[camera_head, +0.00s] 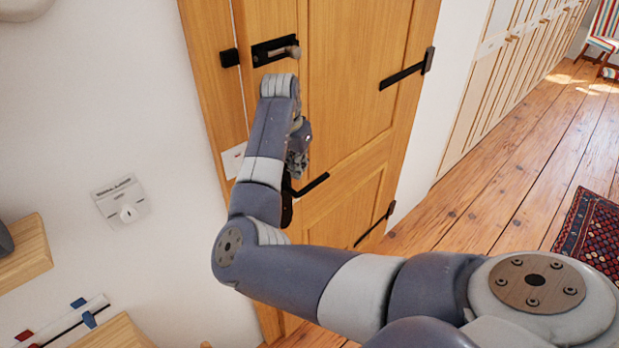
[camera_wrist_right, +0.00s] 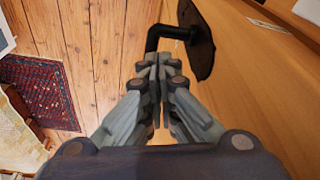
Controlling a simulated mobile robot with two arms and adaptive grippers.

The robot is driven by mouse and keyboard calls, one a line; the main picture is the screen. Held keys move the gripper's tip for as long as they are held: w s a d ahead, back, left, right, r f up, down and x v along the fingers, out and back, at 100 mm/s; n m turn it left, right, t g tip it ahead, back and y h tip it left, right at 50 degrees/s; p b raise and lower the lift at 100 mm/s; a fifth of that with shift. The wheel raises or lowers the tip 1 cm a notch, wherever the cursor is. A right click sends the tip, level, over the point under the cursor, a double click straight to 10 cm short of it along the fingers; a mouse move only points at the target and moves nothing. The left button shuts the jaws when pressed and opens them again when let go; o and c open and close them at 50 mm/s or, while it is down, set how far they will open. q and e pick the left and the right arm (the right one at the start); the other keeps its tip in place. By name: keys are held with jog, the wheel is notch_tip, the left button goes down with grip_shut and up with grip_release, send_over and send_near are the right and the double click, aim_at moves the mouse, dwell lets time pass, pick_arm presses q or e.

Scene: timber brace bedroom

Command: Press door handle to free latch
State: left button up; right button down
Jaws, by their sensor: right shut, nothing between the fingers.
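The wooden door (camera_head: 347,95) carries a black lever handle (camera_head: 312,184) on a dark plate near its left edge. My right gripper (camera_head: 297,168) is just above the handle, partly hidden behind my forearm. In the right wrist view the right gripper (camera_wrist_right: 158,64) is shut and empty. There the lever handle (camera_wrist_right: 166,31) and its black plate (camera_wrist_right: 196,42) lie just past the fingertips. The fingertips look very near the lever; I cannot tell whether they touch it. The door looks closed. My left gripper is not in view.
A black bolt (camera_head: 272,50) sits higher on the door, and black hinges (camera_head: 400,76) are on its right side. A white wall box (camera_head: 120,201) and wooden shelves (camera_head: 22,252) are at left. Plank floor (camera_head: 505,165) and a patterned rug (camera_head: 590,232) lie right.

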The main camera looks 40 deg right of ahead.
jog(key=r, duration=0.4)
jog(key=shift+s+d+r, duration=0.1)
jog(key=shift+s+r, duration=0.15)
jog(key=shift+s, duration=0.15)
dwell(0.6)
